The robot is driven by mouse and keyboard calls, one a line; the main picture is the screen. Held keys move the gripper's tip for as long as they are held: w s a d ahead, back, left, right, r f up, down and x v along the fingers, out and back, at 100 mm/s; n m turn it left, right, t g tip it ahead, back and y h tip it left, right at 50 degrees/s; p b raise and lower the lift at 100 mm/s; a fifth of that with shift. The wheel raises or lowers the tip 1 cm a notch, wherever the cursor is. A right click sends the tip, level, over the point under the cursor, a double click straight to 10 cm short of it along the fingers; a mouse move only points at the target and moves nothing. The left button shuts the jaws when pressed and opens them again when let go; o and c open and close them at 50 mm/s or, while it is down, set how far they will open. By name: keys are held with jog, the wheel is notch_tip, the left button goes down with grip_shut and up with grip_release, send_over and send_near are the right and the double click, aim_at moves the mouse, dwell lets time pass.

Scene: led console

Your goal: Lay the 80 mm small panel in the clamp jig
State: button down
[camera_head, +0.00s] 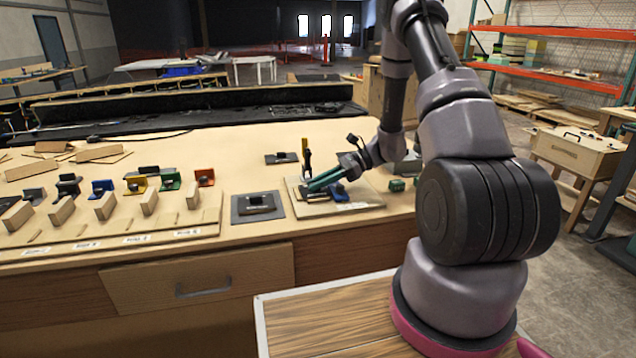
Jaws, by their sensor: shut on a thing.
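The clamp jig is a pale board (365,206) on the bench, with a blue part (338,192) and an upright yellow-handled clamp (305,148) at its back left. My gripper (312,187) reaches in from the right, with its teal fingers low over the jig and pointing left. It is shut on a small dark piece, taken to be the small panel (316,196), which is mostly hidden by the fingers. I cannot tell whether the panel touches the jig.
A dark square plate with a black block (258,204) lies just left of the jig, and a smaller one (282,158) lies behind it. A rack (120,240) with several coloured blocks and wooden pieces fills the left of the bench. A small green block (396,185) lies to the right.

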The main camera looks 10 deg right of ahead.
jog(key=c, duration=0.7)
grip_release()
jog(key=shift+c, duration=0.2)
jog(key=shift+d, duration=0.1)
jog(key=v, duration=1)
jog(key=shift+d+r, duration=0.1)
jog(key=shift+d, duration=0.2)
jog(key=s+a+r+n+t+h, duration=0.2)
jog(key=s+r+n+h, duration=0.3)
jog(key=s+r, duration=0.6)
jog(key=s+a+r+n+t+h, duration=0.3)
jog(key=s+r+n+t+h, duration=0.2)
jog(key=r, duration=1.3)
jog(key=s+n+h, duration=0.1)
jog(key=s+n, duration=0.2)
jog(key=s, duration=0.3)
jog(key=shift+s+n, duration=0.2)
jog(key=shift+n, duration=0.2)
